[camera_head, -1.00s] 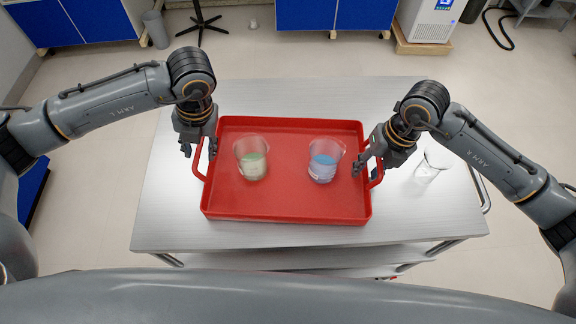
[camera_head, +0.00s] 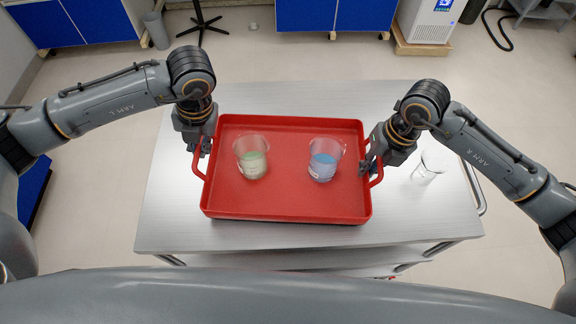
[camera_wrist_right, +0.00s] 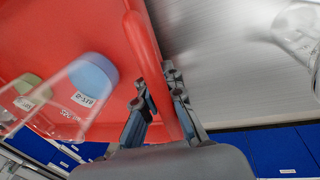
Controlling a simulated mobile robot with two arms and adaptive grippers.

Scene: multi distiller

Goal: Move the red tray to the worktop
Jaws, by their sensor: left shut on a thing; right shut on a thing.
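The red tray (camera_head: 285,205) is level over the silver cart top and appears raised a little above it. It carries a beaker with pale green contents (camera_head: 251,158) and a beaker with blue contents (camera_head: 324,161), both upright. My left gripper (camera_head: 200,147) is shut on the tray's left handle. My right gripper (camera_head: 371,168) is shut on its right handle (camera_head: 377,178). In the right wrist view the fingers (camera_wrist_right: 160,103) close around the red handle, with the tray (camera_wrist_right: 90,30) beside them. The worktop cannot be told apart from the cart.
The silver cart (camera_head: 420,215) stands below the tray. An empty clear glass beaker (camera_head: 427,170) stands on its right side. Blue cabinets (camera_head: 335,14), a grey bin (camera_head: 156,30) and a white machine (camera_head: 430,20) are at the back. Open floor lies around the cart.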

